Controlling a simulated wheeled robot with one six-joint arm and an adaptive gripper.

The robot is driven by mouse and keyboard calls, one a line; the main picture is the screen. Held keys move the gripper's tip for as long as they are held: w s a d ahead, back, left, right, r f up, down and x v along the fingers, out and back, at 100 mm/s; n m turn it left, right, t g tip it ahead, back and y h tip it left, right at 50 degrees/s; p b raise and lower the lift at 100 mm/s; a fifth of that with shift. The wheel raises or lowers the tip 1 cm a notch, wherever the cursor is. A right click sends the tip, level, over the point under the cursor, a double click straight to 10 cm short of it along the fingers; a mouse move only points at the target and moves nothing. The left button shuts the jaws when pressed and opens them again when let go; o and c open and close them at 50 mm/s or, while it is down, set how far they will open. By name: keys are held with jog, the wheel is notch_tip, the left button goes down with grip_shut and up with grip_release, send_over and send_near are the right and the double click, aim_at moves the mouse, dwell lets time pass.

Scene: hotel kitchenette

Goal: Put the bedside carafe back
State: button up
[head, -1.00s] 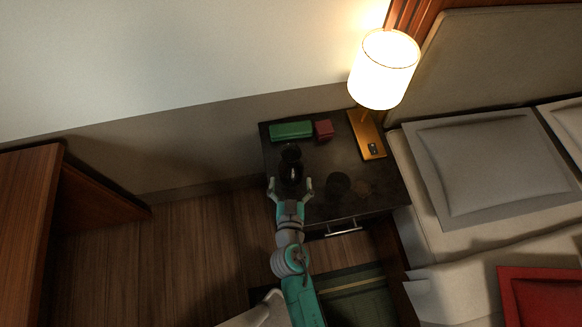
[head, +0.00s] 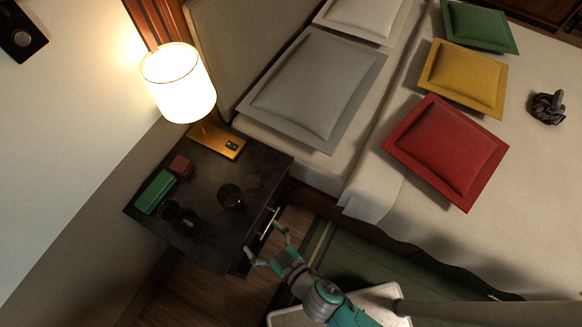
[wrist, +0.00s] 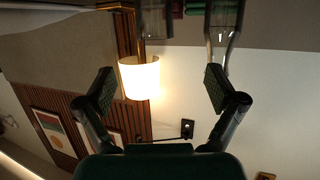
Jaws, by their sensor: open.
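The dark glass carafe (head: 187,218) stands on the left front part of the black nightstand (head: 215,245). A short dark tumbler (head: 230,196) stands right of it, with a faint round thing (head: 250,178) beyond. My gripper (head: 266,243) is open and empty, off the nightstand's front side near the drawer handle in the picture, apart from the carafe. The wrist view is upside down. Its open fingers (wrist: 160,88) have nothing between them up close. Two clear glass shapes hang at its top edge; the right one (wrist: 222,35) looks like the carafe, but both are cut off.
A green box (head: 155,192) and a small red box (head: 181,166) lie along the nightstand's back. A lit lamp (head: 178,83) stands on a gold base (head: 217,141). The bed with pillows (head: 445,150) fills the right. The drawer handle (head: 268,222) projects from the nightstand's front.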

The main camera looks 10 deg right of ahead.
jog(key=s+d+r+m+h, duration=0.1)
jog(key=s+d+r, duration=0.1)
jog(key=s+d, duration=0.15)
jog(key=s+d+r+t+h, duration=0.1)
jog(key=s+d, duration=0.1)
jog(key=d, duration=0.3)
jog(key=s+d+r+m+h, duration=0.1)
jog(key=s+d+r, duration=0.15)
jog(key=d, duration=0.25)
jog(key=s+d+r+m+t+h, duration=0.1)
jog(key=s+d+r+m+h, duration=0.3)
jog(key=s+d+r, duration=0.4)
notch_tip(320, 180, up, 3)
jog(key=shift+s+r+h, duration=0.15)
jog(key=shift+s+h, duration=0.15)
jog(key=shift+s, duration=0.75)
